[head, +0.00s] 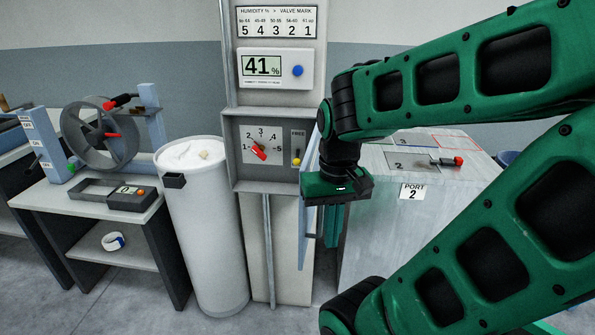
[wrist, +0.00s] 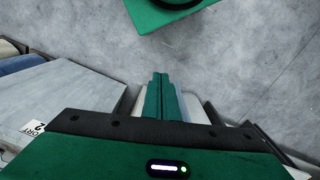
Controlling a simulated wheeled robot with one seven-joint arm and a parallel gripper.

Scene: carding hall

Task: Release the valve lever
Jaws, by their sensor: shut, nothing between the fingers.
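The valve lever (head: 259,153) has a red grip and sits on a grey dial plate marked 1 to 5, in the wall column's box in the head view. I cannot tell surely which mark it points to. Beside it, a slot labelled FREE holds a yellow knob (head: 296,161) near its lower end. My gripper (head: 331,240) is right of and in front of the box, apart from the lever, fingers pointing down. In the wrist view its fingers (wrist: 161,80) are together and empty, over the floor. The lever is not in the wrist view.
A display (head: 262,66) reads 41% under a humidity chart (head: 277,22). A narrow door panel (head: 306,215) stands open at the box's right, close to my gripper. A white drum (head: 206,240) stands left. A grey bench (head: 375,215) with a red-ended tool (head: 446,161) stands right.

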